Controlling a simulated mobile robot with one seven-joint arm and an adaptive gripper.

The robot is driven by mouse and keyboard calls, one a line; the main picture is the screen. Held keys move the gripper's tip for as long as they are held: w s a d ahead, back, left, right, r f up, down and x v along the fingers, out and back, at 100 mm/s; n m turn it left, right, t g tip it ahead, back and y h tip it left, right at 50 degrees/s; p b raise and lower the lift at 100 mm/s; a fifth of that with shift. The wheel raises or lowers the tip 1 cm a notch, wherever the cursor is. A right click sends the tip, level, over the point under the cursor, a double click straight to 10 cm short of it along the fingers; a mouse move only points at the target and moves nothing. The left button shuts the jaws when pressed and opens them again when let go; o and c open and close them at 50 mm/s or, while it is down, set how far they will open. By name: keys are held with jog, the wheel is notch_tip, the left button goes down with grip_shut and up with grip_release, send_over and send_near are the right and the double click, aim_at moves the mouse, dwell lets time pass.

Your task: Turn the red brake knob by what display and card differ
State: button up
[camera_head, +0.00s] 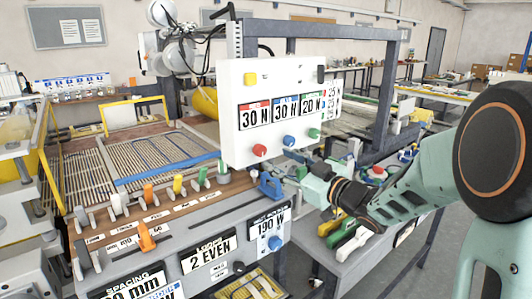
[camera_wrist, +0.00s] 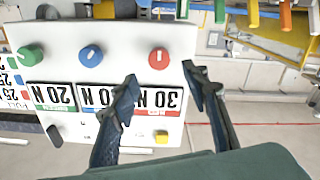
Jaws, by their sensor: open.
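The white brake panel (camera_head: 232,140) carries a red knob (camera_head: 259,150), a blue knob (camera_head: 289,140) and a green knob (camera_head: 314,133). Above them the displays read 30 N in red (camera_head: 255,114), 30 N in blue and 20 N in green. The card (camera_head: 334,98) at the panel's right edge shows 25 on its rows; its small print is hard to read. In the wrist view, which shows the panel upside down, my gripper (camera_wrist: 160,80) is open and empty. The red knob (camera_wrist: 158,58) appears between and just beyond the fingertips; no contact shows.
A lower console (camera_head: 232,232) with coloured levers, a LOOPS 2 EVEN display and a 190 W display stands below. A grey frame (camera_head: 385,90) rises beside the panel. Coloured-handled tools (camera_head: 345,232) lie on the bench under my arm.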

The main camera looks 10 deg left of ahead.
aim_at(262, 152)
jog(key=x, duration=0.7)
jog(key=shift+w+a+f+p, duration=0.1)
jog(key=shift+w+a+p, duration=0.1)
jog(key=shift+p, duration=0.15)
jog(key=shift+c, duration=0.6)
grip_shut()
